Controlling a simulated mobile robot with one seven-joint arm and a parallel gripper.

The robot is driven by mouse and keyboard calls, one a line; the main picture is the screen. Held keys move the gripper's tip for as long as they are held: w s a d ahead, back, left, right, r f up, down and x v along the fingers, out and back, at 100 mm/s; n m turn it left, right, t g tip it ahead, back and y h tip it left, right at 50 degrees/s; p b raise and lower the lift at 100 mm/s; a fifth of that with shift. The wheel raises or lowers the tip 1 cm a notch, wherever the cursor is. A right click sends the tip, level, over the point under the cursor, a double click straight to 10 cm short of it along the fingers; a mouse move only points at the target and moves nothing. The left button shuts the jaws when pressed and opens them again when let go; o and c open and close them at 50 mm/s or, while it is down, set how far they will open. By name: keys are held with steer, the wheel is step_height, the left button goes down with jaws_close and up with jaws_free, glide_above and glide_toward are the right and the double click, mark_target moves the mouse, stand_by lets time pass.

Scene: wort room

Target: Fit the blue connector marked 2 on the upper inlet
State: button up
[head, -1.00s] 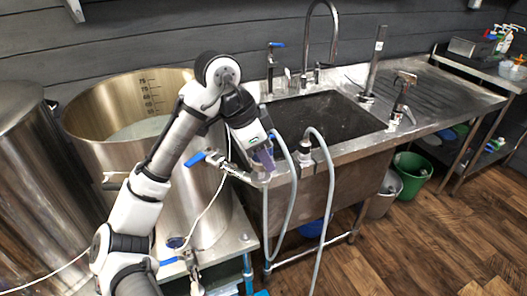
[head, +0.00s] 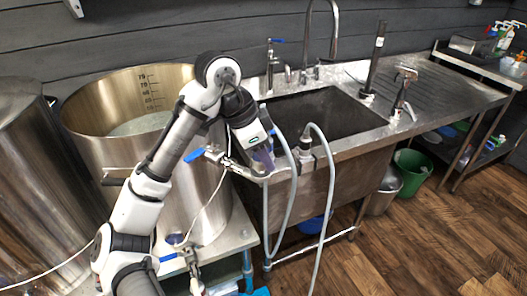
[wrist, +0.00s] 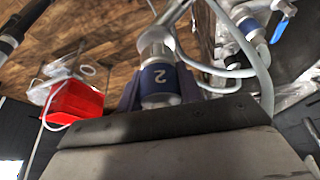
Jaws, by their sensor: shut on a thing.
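My gripper (head: 262,158) is shut on the blue connector marked 2 (wrist: 160,82), which sits between its fingers in the wrist view. The connector has a metal end and a blue band with a white 2, upside down in the picture. In the head view the gripper mostly hides it. A grey hose (head: 293,190) loops down beside the gripper. The upper valve (head: 222,160) with a blue handle (head: 194,154) sticks out from the open steel kettle (head: 120,155), just left of the gripper. I see no contact between connector and valve; its inlet mouth is unclear.
A second hose (head: 327,190) hangs from a connector (head: 305,147) at the sink rim (head: 345,143). A lower blue-handled valve (head: 190,262) is below. In the wrist view, another blue-banded connector (wrist: 247,27) and a red container (wrist: 75,102) show.

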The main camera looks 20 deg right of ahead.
steer(key=shift+f+b, duration=0.4)
steer(key=shift+f, duration=0.3)
steer(key=o, duration=1.1)
steer(key=shift+o, duration=0.2)
